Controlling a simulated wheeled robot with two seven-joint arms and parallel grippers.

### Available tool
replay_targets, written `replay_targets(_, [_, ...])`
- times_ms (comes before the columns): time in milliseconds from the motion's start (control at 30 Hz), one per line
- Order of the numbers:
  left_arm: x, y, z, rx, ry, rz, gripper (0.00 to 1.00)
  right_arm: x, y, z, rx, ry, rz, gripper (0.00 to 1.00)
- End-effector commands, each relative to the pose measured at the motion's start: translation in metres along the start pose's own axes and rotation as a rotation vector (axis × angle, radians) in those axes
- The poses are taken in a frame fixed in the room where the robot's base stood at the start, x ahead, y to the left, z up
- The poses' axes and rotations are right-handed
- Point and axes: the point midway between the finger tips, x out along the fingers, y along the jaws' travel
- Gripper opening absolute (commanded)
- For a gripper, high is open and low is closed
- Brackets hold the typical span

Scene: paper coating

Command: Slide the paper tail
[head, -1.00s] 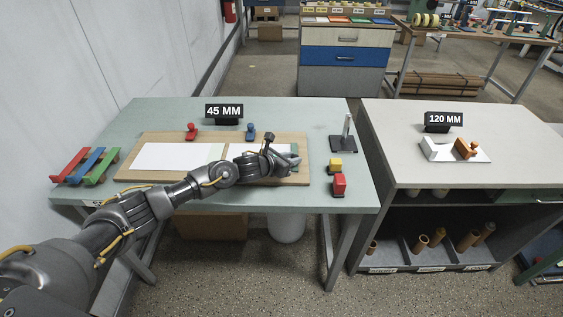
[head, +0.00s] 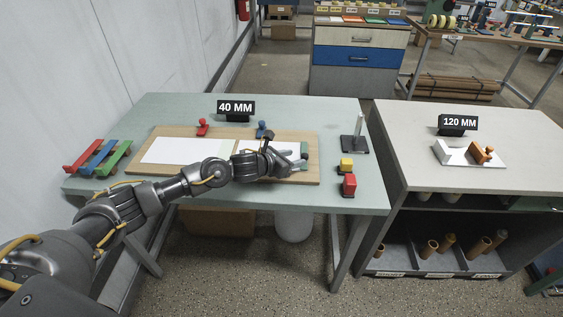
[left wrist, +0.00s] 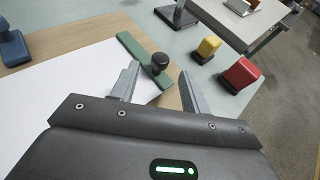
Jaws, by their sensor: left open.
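The white paper lies on a wooden board; its left part (head: 178,150) is clear, and its right part, the tail (head: 272,147), is partly hidden by my left arm. In the left wrist view the paper (left wrist: 60,95) ends under a green strip (left wrist: 133,47) with a black knob (left wrist: 158,62). My left gripper (head: 297,160) is over the board's right end. In the left wrist view its fingers (left wrist: 159,75) are open, apart on either side of the knob; I cannot tell whether they touch it. A sign (head: 236,107) reads 40 MM. My right gripper is not in view.
Red (head: 202,128) and blue (head: 262,130) knobbed pieces stand at the board's back edge. Yellow (head: 346,165) and red (head: 349,184) blocks and a dark stand (head: 355,145) are right of the board. Coloured bars (head: 98,158) lie at left. A second table (head: 480,190) stands at right.

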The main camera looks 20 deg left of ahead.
Motion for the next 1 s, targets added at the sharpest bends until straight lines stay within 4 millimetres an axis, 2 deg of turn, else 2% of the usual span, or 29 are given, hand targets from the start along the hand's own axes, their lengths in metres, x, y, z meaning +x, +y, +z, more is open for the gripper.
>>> replay_targets(200, [-0.041, 0.000, -0.003, 0.003, 0.001, 0.000, 0.46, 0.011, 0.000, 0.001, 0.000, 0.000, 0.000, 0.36])
replay_targets(400, [-0.061, -0.001, -0.002, 0.002, 0.002, 0.000, 0.46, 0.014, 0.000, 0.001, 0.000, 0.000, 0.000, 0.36])
replay_targets(1000, [-0.065, -0.001, -0.001, 0.001, 0.002, 0.000, 0.46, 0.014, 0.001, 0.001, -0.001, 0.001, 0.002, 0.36])
